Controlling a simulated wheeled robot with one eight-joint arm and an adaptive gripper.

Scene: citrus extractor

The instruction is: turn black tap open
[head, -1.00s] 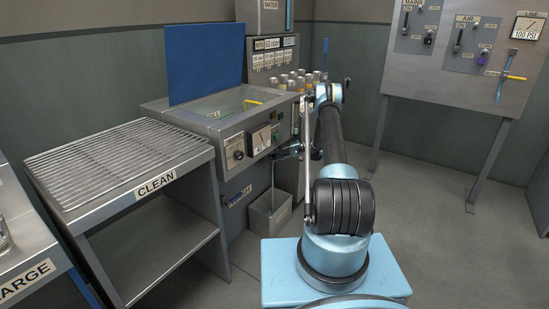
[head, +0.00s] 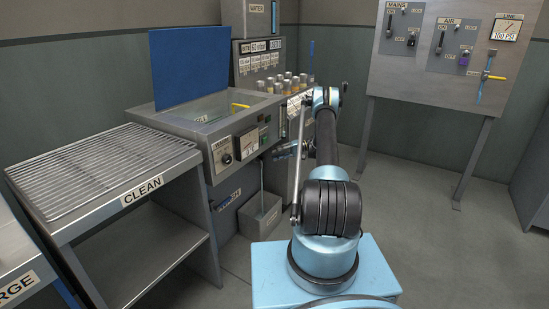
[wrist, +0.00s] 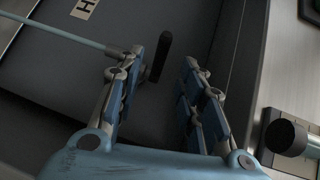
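A black upright handle (wrist: 160,57), which looks like the black tap, stands just beyond the fingertips in the wrist view, between the lines of the two fingers. My gripper (wrist: 158,82) is open, with a blue-padded finger on either side and nothing clasped. I cannot tell how far the handle is from the pads. In the head view my gripper (head: 288,151) is small, by the front of the extractor, right of its gauge panel. The tap cannot be made out there.
A pale rod (wrist: 60,35) reaches to the left finger in the wrist view. A dark round knob (wrist: 286,137) is at the right. A grey open bin (head: 262,214) stands below the extractor. The CLEAN rack (head: 100,170) is left. Floor to the right is clear.

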